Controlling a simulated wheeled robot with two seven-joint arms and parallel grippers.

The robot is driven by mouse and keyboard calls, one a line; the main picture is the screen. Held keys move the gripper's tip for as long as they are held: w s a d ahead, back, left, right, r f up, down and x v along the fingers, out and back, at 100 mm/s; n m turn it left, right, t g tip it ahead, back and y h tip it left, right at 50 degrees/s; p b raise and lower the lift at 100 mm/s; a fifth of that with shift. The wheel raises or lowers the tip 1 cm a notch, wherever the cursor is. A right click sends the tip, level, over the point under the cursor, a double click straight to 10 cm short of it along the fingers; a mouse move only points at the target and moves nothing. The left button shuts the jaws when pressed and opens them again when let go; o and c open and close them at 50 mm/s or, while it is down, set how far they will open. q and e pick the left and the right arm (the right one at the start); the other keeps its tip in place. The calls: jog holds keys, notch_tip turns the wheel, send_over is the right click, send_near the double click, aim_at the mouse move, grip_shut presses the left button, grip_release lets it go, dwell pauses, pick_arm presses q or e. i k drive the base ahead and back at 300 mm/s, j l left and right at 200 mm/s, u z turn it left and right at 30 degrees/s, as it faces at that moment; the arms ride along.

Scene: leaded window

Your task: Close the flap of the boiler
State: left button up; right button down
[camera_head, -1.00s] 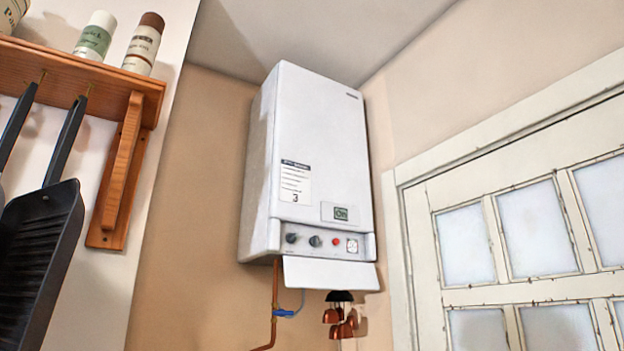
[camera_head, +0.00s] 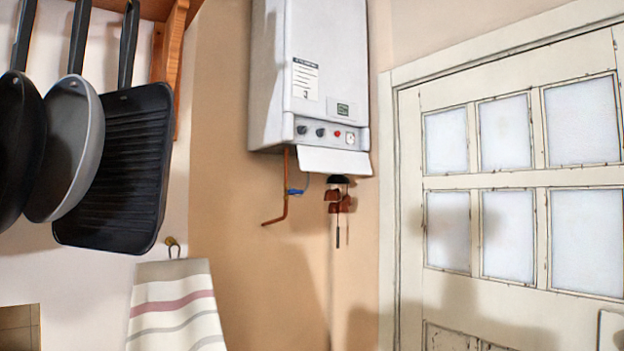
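The white boiler (camera_head: 325,65) hangs high on the wall in the middle of the head view. Its top is cut off by the upper picture edge. Its flap (camera_head: 334,161) hangs open at the bottom front, tilted outward below the control panel (camera_head: 328,132). The panel is uncovered and shows knobs, a red button and a gauge. Neither of my grippers is in view, so nothing of mine is seen touching the boiler or its flap.
A copper pipe (camera_head: 285,190) and small copper-coloured hanging items (camera_head: 340,201) are below the boiler. Dark pans (camera_head: 118,165) and a striped towel (camera_head: 176,309) hang at left. A white paned door (camera_head: 510,180) stands at right. The wall below the boiler is mostly clear.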

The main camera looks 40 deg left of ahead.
aim_at(311, 159)
jog(key=u, duration=1.5)
jog(key=k+j, duration=0.05)
